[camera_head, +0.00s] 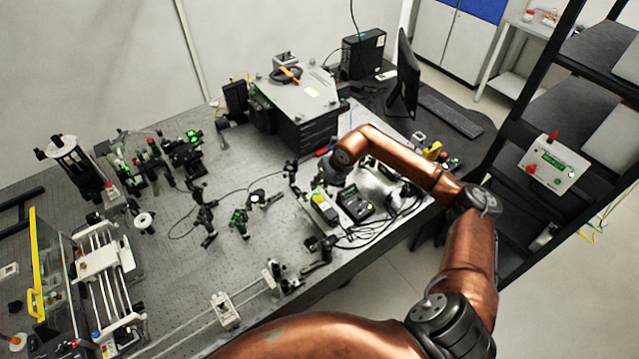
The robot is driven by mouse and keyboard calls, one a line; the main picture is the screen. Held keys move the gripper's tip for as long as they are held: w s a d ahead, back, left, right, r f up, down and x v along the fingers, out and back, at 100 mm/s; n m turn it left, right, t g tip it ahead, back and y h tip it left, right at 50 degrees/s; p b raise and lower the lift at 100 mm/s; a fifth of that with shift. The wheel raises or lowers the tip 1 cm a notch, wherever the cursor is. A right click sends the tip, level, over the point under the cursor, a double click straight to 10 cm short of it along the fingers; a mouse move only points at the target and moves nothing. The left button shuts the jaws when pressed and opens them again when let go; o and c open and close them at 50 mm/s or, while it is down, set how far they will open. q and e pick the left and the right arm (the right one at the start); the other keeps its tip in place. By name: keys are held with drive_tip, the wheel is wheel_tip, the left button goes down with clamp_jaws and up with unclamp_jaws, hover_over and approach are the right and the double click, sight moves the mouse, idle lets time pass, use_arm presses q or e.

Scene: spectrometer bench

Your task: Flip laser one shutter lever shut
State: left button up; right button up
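My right arm reaches in from the lower right over the bench, and its dark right gripper (330,176) points down among the optics near the bench's right part. Its fingers are small and dark, and I cannot tell whether they are open or shut. Just below it in the picture lies a grey box with a yellow-green label (322,203), which looks like a laser head. I cannot tell for sure that it is laser one. No shutter lever can be made out; it is too small or hidden by the gripper. My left gripper is not in view.
A dark controller box (355,203) with cables stands right of the laser-like box. Posts and mounts (240,222) cover the middle of the perforated bench (185,270). A large dark grey box (303,97) and a monitor (405,75) stand behind. A rack (515,131) rises at right.

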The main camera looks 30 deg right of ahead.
drive_tip(key=shift+x, duration=0.75)
drive_tip(key=shift+c, duration=0.6)
clamp_jaws()
